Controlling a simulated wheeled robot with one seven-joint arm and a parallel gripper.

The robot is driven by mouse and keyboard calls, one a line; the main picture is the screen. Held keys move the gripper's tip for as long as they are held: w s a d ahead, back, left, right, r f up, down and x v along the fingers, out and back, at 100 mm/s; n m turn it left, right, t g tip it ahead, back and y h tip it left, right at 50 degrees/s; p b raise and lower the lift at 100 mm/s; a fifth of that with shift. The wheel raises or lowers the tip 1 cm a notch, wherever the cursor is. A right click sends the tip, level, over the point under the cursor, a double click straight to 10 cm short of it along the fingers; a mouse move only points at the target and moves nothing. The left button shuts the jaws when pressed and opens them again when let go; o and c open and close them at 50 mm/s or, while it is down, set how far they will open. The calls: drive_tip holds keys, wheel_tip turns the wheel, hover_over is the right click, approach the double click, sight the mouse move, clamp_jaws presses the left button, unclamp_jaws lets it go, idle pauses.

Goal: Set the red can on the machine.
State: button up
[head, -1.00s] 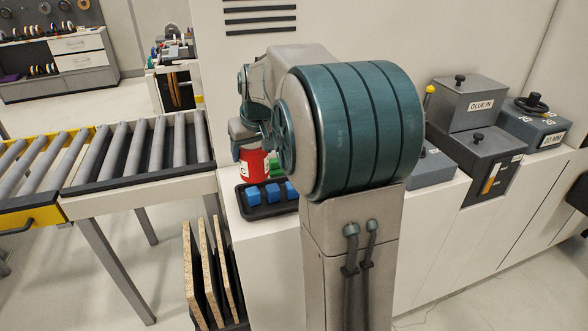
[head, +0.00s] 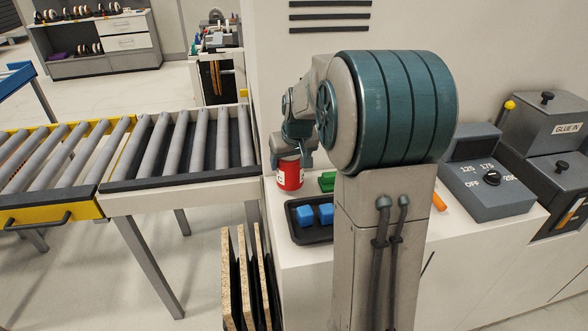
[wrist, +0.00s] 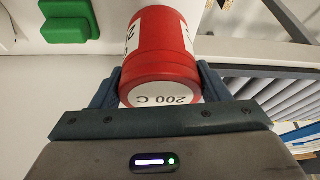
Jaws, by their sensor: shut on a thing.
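The red can (head: 290,175) with a white label is upright at the left end of the machine's white top (head: 285,256), behind a black tray. My gripper (head: 292,155) is above it in the head view, partly hidden by my arm. In the wrist view the red can (wrist: 165,50) sits between the two fingers of my gripper (wrist: 160,82), which are shut on its sides. Its lid reads "200 C". I cannot tell whether the can's base touches the white top.
The black tray (head: 297,235) holds blue blocks (head: 306,215). A green block (head: 327,181) lies right of the can and also shows in the wrist view (wrist: 68,20). A grey dial box (head: 490,190) stands farther right. A roller conveyor (head: 190,145) adjoins on the left.

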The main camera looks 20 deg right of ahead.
drive_tip(key=shift+f, duration=1.55)
drive_tip(key=shift+f, duration=0.2)
drive_tip(key=o, duration=1.3)
drive_tip(key=shift+r, duration=0.1)
drive_tip(key=v, duration=1.2)
drive_tip(key=shift+n+g, duration=0.3)
drive_tip(key=shift+g, duration=0.5)
drive_tip(key=s+a+f, duration=0.2)
drive_tip(key=s+a, duration=0.1)
drive_tip(key=s, duration=0.4)
drive_tip(key=s+a+f, duration=0.2)
drive_tip(key=s+a, duration=0.1)
drive_tip(key=s, duration=0.5)
drive_tip(key=s+a+f, duration=0.2)
drive_tip(key=s+a, duration=0.2)
drive_tip(key=s, duration=0.4)
drive_tip(key=shift+f+b, duration=0.1)
drive_tip(key=shift+b, duration=0.3)
